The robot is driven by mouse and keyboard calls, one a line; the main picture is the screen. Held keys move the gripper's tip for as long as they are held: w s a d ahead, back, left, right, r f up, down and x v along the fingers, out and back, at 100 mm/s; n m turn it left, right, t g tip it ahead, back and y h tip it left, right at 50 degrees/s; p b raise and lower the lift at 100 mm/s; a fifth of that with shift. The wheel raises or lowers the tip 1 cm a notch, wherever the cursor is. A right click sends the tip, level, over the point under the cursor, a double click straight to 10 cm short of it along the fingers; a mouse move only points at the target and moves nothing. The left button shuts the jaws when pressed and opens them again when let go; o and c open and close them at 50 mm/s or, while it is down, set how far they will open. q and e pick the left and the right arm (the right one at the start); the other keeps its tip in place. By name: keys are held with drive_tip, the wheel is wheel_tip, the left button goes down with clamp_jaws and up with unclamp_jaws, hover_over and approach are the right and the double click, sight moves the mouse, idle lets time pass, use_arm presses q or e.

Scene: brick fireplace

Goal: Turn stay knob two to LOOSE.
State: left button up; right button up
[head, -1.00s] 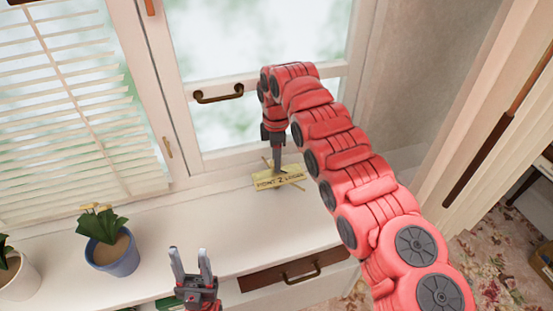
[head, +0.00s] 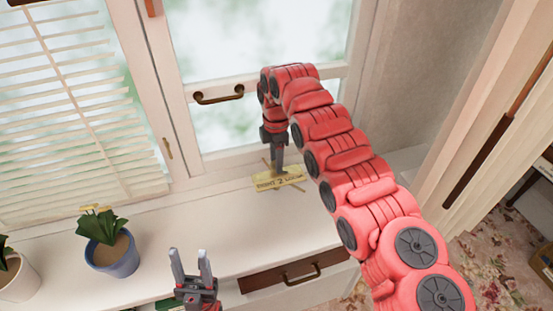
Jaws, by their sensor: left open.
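A yellow label plate (head: 280,180) with a "2" lies on the white sill below the window. Its smaller lettering on either side is hard to read. Thin tan bars stick out around the plate, but the knob itself is mostly hidden by my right gripper. My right gripper (head: 279,165) points down right at the plate, with its fingertips at the knob's place. I cannot tell whether its fingers are closed on the knob. My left gripper (head: 191,265) is open and empty, fingers up, in front of the sill, well left of the plate.
A blue pot (head: 115,262) with a plant stands on the sill at left, beside a white pot (head: 18,280). A drawer (head: 290,272) with a handle is below the sill. The window has a brown handle (head: 218,95). A curtain (head: 490,110) hangs at right.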

drive_tip(key=o, duration=0.4)
drive_tip(key=shift+r, duration=0.2)
wheel_tip(320, 180, up, 7)
drive_tip(key=shift+a+f+p, duration=0.1)
drive_tip(key=shift+a+p, duration=0.05)
drive_tip(key=shift+p, duration=0.35)
wheel_tip(320, 180, up, 10)
drive_tip(key=p, duration=0.9)
